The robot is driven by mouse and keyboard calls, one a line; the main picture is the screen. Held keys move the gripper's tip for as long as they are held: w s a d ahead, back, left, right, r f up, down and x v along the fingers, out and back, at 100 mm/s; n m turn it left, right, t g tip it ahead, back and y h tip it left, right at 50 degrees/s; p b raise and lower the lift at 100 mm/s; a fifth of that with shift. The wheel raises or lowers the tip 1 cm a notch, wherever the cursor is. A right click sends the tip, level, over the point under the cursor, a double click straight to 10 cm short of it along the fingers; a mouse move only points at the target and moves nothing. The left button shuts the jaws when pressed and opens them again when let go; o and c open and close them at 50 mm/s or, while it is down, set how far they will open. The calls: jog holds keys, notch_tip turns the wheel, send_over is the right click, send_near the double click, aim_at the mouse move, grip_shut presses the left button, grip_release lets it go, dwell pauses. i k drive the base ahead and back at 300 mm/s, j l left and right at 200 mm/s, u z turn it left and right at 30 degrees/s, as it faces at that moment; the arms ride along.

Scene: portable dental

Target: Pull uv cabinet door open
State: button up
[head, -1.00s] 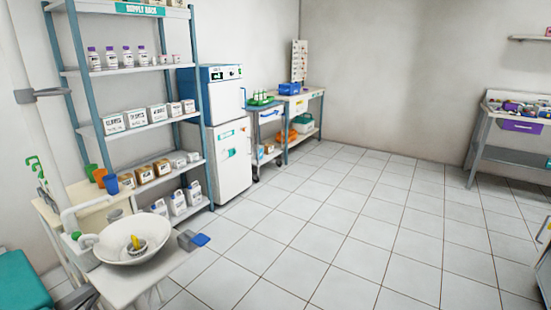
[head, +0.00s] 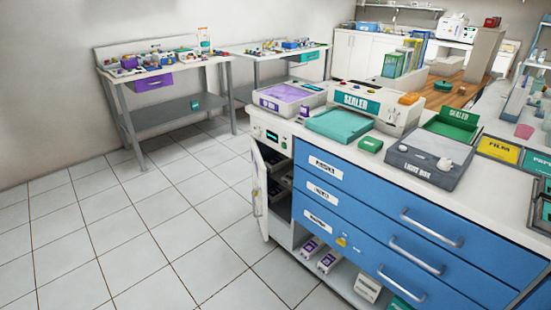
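A small white cabinet with a dark display panel (head: 272,136) is built into the left end of the blue-drawer counter in the head view. No label on it can be read as UV, so I cannot be sure that it is the uv cabinet. Its narrow white door (head: 259,194) stands partly open, swung out to the left, with a small handle on its face. Dark shelves with items (head: 280,185) show inside through the gap. My gripper is not in view.
The counter has blue drawers (head: 395,225) with bar handles. A sealer (head: 358,102) and a light box (head: 432,158) stand on its white top. The tiled floor (head: 140,235) left of the door is clear.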

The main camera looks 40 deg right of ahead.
aim_at(254, 190)
jog(key=i+j+z, duration=0.3)
jog(key=i+z, duration=0.15)
jog(key=i, duration=0.15)
jog(key=i+j+z, duration=0.4)
jog(key=i+j, duration=0.15)
